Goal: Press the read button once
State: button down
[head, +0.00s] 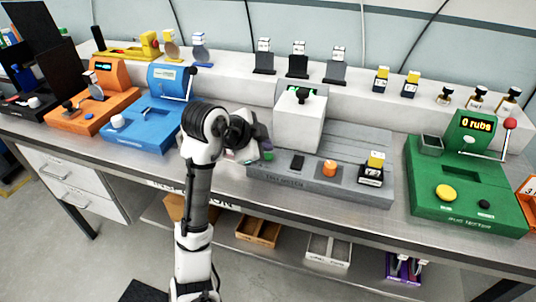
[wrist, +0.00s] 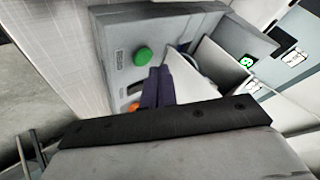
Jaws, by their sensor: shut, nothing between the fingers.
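No button carries a label that I can read as "read". In the head view, a green button (head: 268,155) shows just right of my gripper (head: 248,156), at the left end of the grey module (head: 225,169). An orange knob (head: 330,168) sits further right on the same module. In the wrist view, the green button (wrist: 143,56) is in front of my gripper (wrist: 155,88), and part of an orange piece (wrist: 133,107) shows beside the fingers. My gripper is shut and empty; I cannot tell whether it touches the module.
A blue module (head: 150,130) and an orange module (head: 95,112) stand to the left. A green module (head: 470,190) with a yellow button (head: 446,192) stands to the right. A white block (head: 299,118) rises behind the grey module's front. A raised shelf (head: 425,110) runs along the back.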

jog(key=shift+r+p, duration=1.85)
jog(key=shift+r, duration=0.65)
jog(key=shift+f, duration=0.1)
